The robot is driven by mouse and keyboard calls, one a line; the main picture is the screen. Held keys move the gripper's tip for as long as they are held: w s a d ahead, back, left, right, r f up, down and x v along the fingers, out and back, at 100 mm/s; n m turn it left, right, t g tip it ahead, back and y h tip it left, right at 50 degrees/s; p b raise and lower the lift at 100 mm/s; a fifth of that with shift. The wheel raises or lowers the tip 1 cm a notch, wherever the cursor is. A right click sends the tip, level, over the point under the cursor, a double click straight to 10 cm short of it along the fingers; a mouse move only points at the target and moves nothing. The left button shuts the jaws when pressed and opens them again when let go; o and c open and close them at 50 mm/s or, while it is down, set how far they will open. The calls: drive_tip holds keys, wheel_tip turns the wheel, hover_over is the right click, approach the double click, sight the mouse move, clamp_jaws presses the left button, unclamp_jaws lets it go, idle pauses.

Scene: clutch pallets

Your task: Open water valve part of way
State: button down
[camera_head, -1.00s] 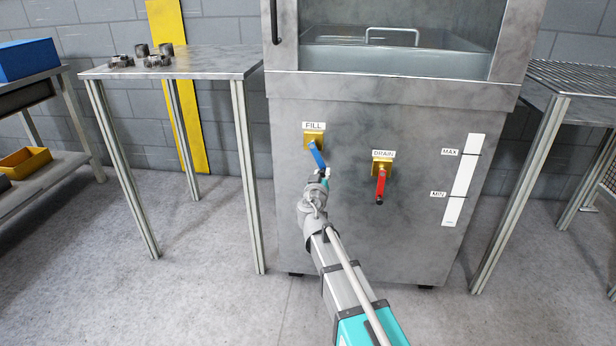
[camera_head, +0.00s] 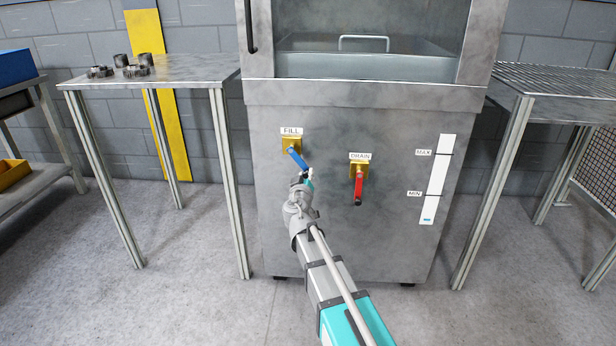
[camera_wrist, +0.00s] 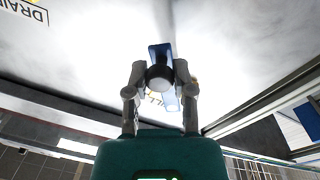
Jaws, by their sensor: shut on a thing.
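The blue FILL valve handle (camera_head: 297,158) is on the yellow valve body (camera_head: 290,144) at the front of the steel tank cabinet. It slants down to the right. My gripper (camera_head: 307,177) is at its lower end. In the wrist view, the blue handle (camera_wrist: 155,53) runs between the two fingers of my gripper (camera_wrist: 160,72), which is shut on it. A dark round part partly hides the handle there. The FILL label (camera_head: 291,131) is above the valve.
The red DRAIN handle (camera_head: 358,191) hangs straight down to the right of my gripper. A white level gauge (camera_head: 437,175) with MAX and MIN marks has a small blue patch near its bottom. Metal tables (camera_head: 150,72) and (camera_head: 556,100) flank the cabinet.

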drive_tip(key=shift+c, duration=2.2)
unclamp_jaws()
drive_tip(key=shift+s, duration=0.1)
drive_tip(key=shift+r, duration=0.1)
